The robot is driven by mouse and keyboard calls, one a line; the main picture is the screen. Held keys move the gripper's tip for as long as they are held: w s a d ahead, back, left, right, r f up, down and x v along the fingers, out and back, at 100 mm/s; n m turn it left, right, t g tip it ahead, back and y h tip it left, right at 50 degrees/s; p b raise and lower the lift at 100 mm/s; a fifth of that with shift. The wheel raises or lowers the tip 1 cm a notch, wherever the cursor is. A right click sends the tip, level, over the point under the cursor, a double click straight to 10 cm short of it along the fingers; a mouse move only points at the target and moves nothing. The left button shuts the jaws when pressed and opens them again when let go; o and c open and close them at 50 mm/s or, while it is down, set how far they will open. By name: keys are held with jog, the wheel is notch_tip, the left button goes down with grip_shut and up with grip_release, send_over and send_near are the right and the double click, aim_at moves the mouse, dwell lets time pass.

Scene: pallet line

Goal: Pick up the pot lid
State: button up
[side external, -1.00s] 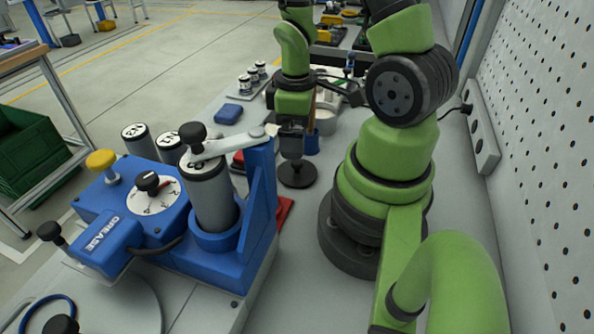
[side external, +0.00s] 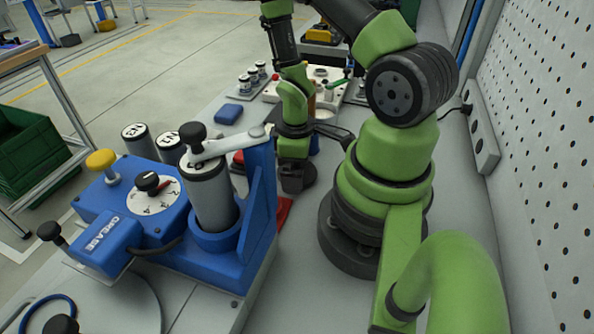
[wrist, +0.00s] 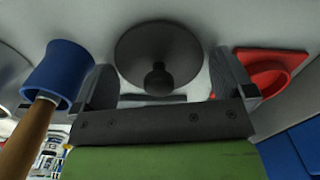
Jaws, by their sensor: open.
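The pot lid (wrist: 160,45) is a dark round disc with a black knob in the wrist view. It lies on the light bench top, and its knob is in line with the gap between my fingers. My gripper (wrist: 163,80) is open, one finger to each side of the knob, with nothing held. In the side view my gripper (side external: 292,183) is low over the bench and hides most of the lid (side external: 310,176); only its right edge shows. I cannot tell whether the fingers reach down to knob height.
In the side view the blue grease machine (side external: 190,232) stands left of my gripper. A blue block (side external: 228,114) lies farther back.

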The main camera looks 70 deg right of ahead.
jog(key=c, duration=0.7)
jog(key=shift+r, duration=0.1)
notch_tip(320, 180, up, 10)
jog(key=shift+f, duration=0.1)
notch_tip(320, 180, up, 13)
jog(key=d, duration=1.8)
jog(key=shift+f, duration=8.7)
